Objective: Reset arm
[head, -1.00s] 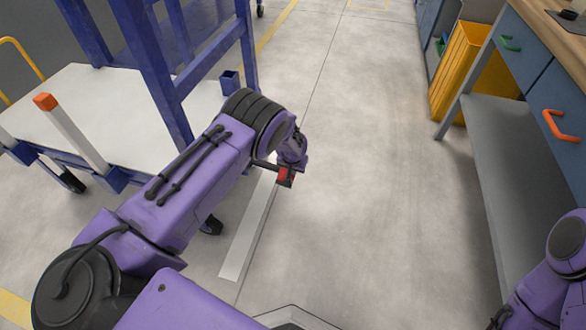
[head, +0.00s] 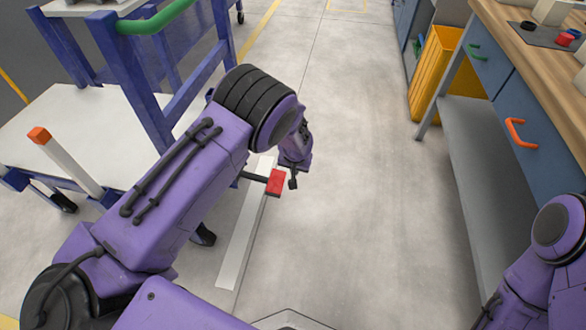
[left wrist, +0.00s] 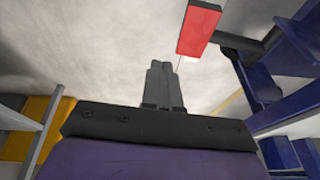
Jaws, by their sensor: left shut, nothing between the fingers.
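My left gripper (head: 293,182) hangs low over the floor at the end of the purple left arm, right of the red block. In the left wrist view its dark fingers (left wrist: 163,85) are shut together with nothing between them. The red block (head: 276,182) sits on the end of a dark rod that reaches out from the blue cart's side; it also shows in the left wrist view (left wrist: 199,27), apart from the fingers. Part of my right arm shows at the right edge, but its gripper is out of view.
A blue cart (head: 150,115) with a white lower deck and green handle stands left. A long white strip (head: 243,235) lies on the floor below my left arm. At right are a wooden-topped workbench (head: 525,45), a grey shelf (head: 470,150) and a yellow bin (head: 435,70). The middle floor is clear.

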